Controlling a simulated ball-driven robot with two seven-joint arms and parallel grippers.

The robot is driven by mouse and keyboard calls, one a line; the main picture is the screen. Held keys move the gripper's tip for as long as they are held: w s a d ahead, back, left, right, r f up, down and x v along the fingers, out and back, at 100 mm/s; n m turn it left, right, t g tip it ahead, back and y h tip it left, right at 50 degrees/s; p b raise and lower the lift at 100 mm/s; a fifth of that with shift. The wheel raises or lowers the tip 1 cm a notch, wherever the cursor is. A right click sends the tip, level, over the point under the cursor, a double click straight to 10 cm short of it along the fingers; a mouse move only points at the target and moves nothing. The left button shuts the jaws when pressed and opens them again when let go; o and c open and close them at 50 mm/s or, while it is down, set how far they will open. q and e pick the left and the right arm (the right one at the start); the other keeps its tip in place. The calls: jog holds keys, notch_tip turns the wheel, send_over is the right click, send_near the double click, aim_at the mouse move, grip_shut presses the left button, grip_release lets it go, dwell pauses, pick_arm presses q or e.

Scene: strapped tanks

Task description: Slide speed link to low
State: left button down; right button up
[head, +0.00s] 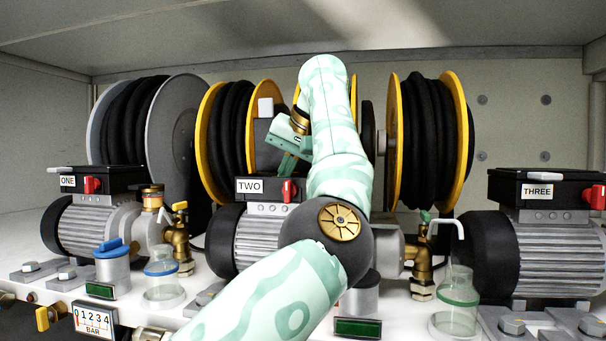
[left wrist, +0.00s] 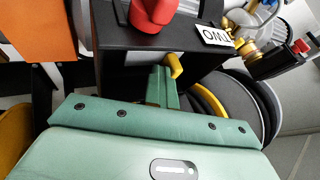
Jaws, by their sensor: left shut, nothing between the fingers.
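My left arm crosses the middle of the head view, and its green gripper (head: 287,166) is above the black box labelled TWO (head: 264,188). In the left wrist view the fingers (left wrist: 161,84) are together and empty, close to the side of that black box (left wrist: 130,42). A small yellow bent piece (left wrist: 175,66) sits by the fingertips; I cannot tell whether they touch. A red knob is on box TWO, in the head view (head: 289,190) and the left wrist view (left wrist: 152,12). I cannot identify the speed link with certainty; my arm hides part of unit TWO.
Boxes ONE (head: 110,180) and THREE (head: 538,187) top the motors on either side. Hose reels (head: 230,130) stand behind. Brass taps (head: 179,240), glass jars (head: 163,283) and a pressure gauge (head: 94,320) crowd the front shelf. An orange panel (left wrist: 38,28) is at left in the left wrist view.

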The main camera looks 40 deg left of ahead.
pick_arm(q)
jog(key=shift+r, duration=0.1)
jog(key=shift+d+r, duration=0.1)
jog(key=shift+r, duration=0.2)
jog(key=p+v, duration=0.3)
jog(key=v, duration=0.8)
jog(key=shift+d, duration=0.15)
jog(key=shift+d, duration=0.1)
jog(key=shift+f, duration=0.1)
